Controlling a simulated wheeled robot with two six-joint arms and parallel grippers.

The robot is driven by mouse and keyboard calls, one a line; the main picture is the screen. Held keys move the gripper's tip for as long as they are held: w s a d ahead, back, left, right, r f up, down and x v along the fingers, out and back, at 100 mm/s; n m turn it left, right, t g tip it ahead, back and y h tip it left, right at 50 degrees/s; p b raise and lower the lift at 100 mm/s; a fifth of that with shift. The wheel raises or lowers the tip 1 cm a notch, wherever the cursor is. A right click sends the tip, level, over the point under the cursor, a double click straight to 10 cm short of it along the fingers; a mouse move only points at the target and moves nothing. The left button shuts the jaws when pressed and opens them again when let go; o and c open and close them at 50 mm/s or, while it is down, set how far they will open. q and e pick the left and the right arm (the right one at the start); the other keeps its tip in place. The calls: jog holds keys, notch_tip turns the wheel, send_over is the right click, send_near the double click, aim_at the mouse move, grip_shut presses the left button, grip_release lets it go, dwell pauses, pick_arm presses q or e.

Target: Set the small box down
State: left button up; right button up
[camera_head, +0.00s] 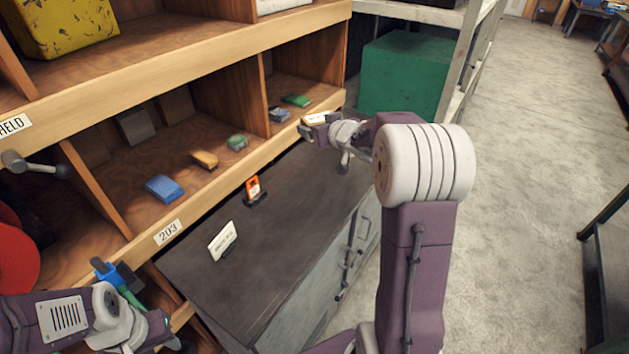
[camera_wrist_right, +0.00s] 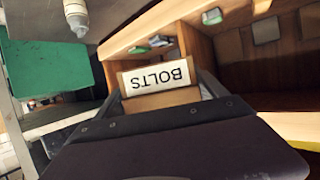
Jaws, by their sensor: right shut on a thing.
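The small box (camera_wrist_right: 158,100) has a white label reading BOLTS, upside down in the right wrist view. My right gripper (camera_wrist_right: 165,92) is shut on it, with a finger on either side. In the head view the small box (camera_head: 318,118) is pale and partly hidden by my right gripper (camera_head: 312,128). It is held up by the front edge of the wooden shelf, near the right end. My left gripper (camera_head: 150,335) is at the lower left, far from the box; its fingers are not clear.
The shelf (camera_head: 215,118) holds several small blocks, including a blue one (camera_head: 164,188) and an orange one (camera_head: 204,159). Below is a dark cabinet top (camera_head: 270,262) with an orange item (camera_head: 253,188) and a white card (camera_head: 222,240). A green box (camera_head: 405,75) stands behind.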

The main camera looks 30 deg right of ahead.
jog(key=s+a+f+n+y+b, duration=0.35)
jog(key=s+f+b, duration=0.5)
jog(key=f, duration=0.35)
jog(key=m+h+b, duration=0.1)
jog(key=m+b, duration=0.1)
jog(key=b, duration=0.6)
send_over(309, 207)
jog(key=shift+n, duration=0.25)
notch_tip(309, 207, down, 11)
jog(key=shift+s+r, duration=0.1)
notch_tip(309, 207, down, 4)
jog(key=shift+f+b, duration=0.1)
jog(key=shift+b, duration=0.75)
jog(key=shift+w, duration=0.2)
